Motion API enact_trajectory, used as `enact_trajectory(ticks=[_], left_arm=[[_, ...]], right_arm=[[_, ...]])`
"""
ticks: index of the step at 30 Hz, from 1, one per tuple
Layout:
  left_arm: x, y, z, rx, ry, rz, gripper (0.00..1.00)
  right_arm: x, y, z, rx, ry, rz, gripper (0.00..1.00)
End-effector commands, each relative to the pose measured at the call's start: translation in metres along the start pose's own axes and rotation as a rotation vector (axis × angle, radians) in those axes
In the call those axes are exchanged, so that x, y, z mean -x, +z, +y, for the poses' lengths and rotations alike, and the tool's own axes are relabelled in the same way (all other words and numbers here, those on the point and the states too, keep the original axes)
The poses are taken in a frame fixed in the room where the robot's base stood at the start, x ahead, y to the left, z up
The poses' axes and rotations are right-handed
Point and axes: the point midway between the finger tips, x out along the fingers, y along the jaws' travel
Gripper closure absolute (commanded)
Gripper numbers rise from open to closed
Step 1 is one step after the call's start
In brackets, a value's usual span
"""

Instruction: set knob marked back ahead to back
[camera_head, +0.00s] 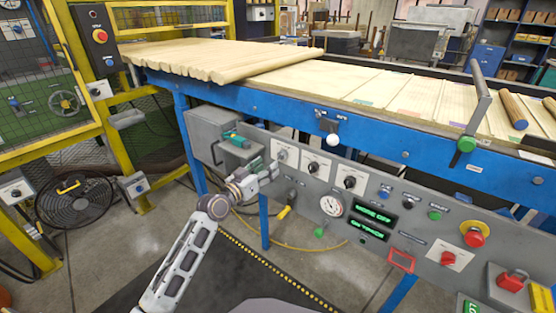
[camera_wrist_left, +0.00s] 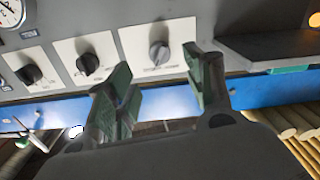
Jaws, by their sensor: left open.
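Three knobs on white plates sit in a row on the grey control panel (camera_head: 405,228). In the head view they are a grey knob (camera_head: 282,155), a middle black knob (camera_head: 313,167) and a right black knob (camera_head: 349,182). The wrist view is turned over and shows the grey knob (camera_wrist_left: 159,53), middle black knob (camera_wrist_left: 88,64) and other black knob (camera_wrist_left: 30,74). Their labels are too small to read, so I cannot tell which is marked back ahead. My left gripper (camera_head: 270,171) is open and empty, close to the grey knob, which appears between its fingers in the wrist view (camera_wrist_left: 155,72). My right gripper is not in view.
The blue conveyor frame (camera_head: 270,101) runs above.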

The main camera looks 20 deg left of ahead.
Motion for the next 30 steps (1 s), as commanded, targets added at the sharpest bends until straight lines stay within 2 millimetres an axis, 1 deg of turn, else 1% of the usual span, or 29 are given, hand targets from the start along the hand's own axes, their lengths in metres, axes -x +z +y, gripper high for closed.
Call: enact_trajectory(ticks=[9, 21, 27, 30], left_arm=[[-0.026, 0.0, 0.0, 0.003, 0.0, 0.001, 0.47], [-0.058, 0.0, 0.0, 0.002, 0.001, 0.001, 0.47], [-0.07, 0.0, 0.001, 0.002, 0.001, 0.001, 0.47], [-0.073, 0.001, 0.0, 0.002, 0.001, 0.0, 0.47]], right_arm=[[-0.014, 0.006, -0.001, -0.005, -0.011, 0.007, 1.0], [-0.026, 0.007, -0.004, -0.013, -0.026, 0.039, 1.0], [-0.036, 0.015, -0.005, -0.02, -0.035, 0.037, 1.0], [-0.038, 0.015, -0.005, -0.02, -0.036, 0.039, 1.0]])
